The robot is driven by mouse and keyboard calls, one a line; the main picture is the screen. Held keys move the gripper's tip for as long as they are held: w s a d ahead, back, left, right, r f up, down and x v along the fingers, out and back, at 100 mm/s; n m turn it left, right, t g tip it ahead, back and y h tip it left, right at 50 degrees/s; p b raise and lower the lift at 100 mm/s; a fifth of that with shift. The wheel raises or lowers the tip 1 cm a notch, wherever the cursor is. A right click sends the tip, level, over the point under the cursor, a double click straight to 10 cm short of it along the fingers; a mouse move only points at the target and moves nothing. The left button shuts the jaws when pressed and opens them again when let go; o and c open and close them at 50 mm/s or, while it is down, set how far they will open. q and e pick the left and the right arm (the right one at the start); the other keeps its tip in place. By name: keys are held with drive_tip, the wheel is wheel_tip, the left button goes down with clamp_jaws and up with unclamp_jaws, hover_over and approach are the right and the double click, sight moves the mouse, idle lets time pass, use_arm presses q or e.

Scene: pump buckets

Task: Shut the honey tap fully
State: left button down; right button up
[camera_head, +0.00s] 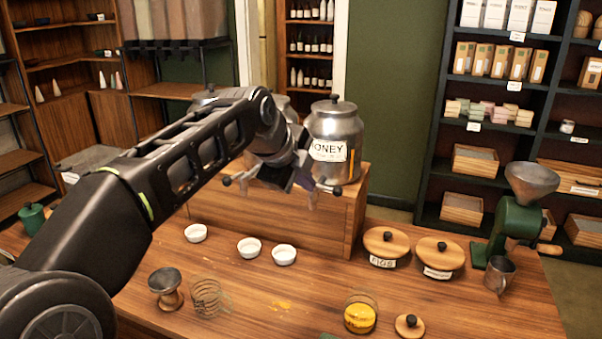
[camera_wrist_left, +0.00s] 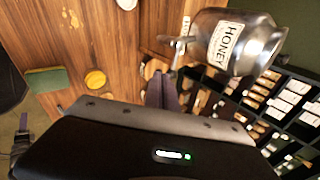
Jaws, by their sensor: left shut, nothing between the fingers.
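The honey canister (camera_head: 335,130) is a steel urn with a black-knobbed lid and a HONEY label, standing on a raised wooden box. It also shows tilted in the left wrist view (camera_wrist_left: 246,45). Its tap (camera_wrist_left: 178,46) sticks out from the lower front as a metal spout with a crosswise handle. In the head view the tap is mostly hidden behind my gripper. My left gripper (camera_head: 303,192) is shut and empty, just in front of the tap; its fingers show in the wrist view (camera_wrist_left: 160,92). I cannot tell whether they touch the handle, or how far the tap is turned.
A glass jar (camera_head: 360,317) with yellow contents stands at the front, near a small wooden lid (camera_head: 408,325) and a yellow smear (camera_head: 282,305). Small white bowls (camera_head: 249,247) line the wooden box's (camera_head: 300,222) foot. Wooden-lidded pots (camera_head: 440,253) and a green grinder (camera_head: 515,225) stand right.

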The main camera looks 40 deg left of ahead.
sight(330, 188)
use_arm(q)
drive_tip(key=w+a+f+p, duration=0.1)
drive_tip(key=w+f, duration=0.3)
drive_tip(key=w, duration=0.3)
drive_tip(key=shift+f+p, duration=0.25)
drive_tip(key=shift+p, duration=0.05)
drive_tip(key=shift+w+d, duration=0.1)
drive_tip(key=shift+w, duration=0.8)
drive_tip(key=shift+s+f, duration=0.15)
drive_tip(key=shift+f, duration=0.05)
